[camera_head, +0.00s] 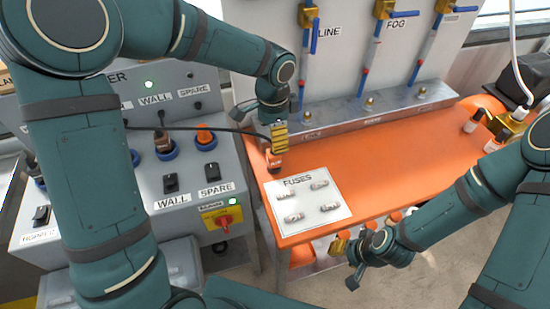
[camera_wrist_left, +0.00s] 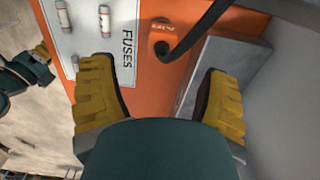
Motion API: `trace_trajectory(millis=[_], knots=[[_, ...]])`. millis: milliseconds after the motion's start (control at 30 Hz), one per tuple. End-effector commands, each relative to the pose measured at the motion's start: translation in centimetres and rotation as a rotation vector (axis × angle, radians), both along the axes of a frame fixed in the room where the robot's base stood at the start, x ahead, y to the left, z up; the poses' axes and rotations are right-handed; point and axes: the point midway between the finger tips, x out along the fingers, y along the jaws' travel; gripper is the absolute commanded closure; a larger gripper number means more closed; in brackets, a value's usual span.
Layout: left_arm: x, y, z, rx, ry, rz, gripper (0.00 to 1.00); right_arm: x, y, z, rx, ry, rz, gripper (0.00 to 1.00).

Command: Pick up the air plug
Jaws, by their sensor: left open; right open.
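The air plug (camera_head: 274,162) is a small orange plug with a pale label, on the orange table near its back left corner. A black cable runs to it from the left. My left gripper (camera_head: 279,137) is over the plug, fingers pointing down. In the left wrist view the open yellow fingers of my left gripper (camera_wrist_left: 160,98) are wide apart, with nothing between the tips. The orange plug with its label (camera_wrist_left: 172,33) and the black cable end show beyond them. My right gripper (camera_head: 340,243) is open, near the table's front edge, away from the plug.
A white FUSES card (camera_head: 307,201) with several fuses lies just in front of the plug. A grey panel (camera_head: 176,182) with sockets and switches stands left. A metal rail (camera_head: 376,117) with valves above it runs along the back. The table's middle (camera_head: 400,160) is clear.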

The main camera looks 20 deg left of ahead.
Motion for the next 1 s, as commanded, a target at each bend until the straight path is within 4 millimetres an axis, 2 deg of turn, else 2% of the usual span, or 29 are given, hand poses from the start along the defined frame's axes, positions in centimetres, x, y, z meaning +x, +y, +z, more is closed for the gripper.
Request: trace_trajectory(millis=[33,200,467,800,1000], knots=[[-0.1,0.0,-1.3,0.002,0.005,-0.002,0.24,0.0,0.0,-0.4,0.000,0.001,0.001,0.53],[0.0,0.0,-3.8,0.001,0.003,0.000,0.24,0.0,0.0,-0.9,0.000,0.000,0.001,0.53],[0.0,0.0,-5.1,-0.001,0.002,0.001,0.24,0.1,0.0,-1.2,0.000,-0.003,0.001,0.53],[0.1,-0.1,-9.6,-0.001,0.003,0.001,0.24,0.3,0.0,-2.5,-0.001,-0.008,-0.001,0.53],[0.1,-0.1,-9.9,-0.002,0.001,0.000,0.24,0.4,0.0,-2.5,-0.001,-0.009,0.000,0.53]])
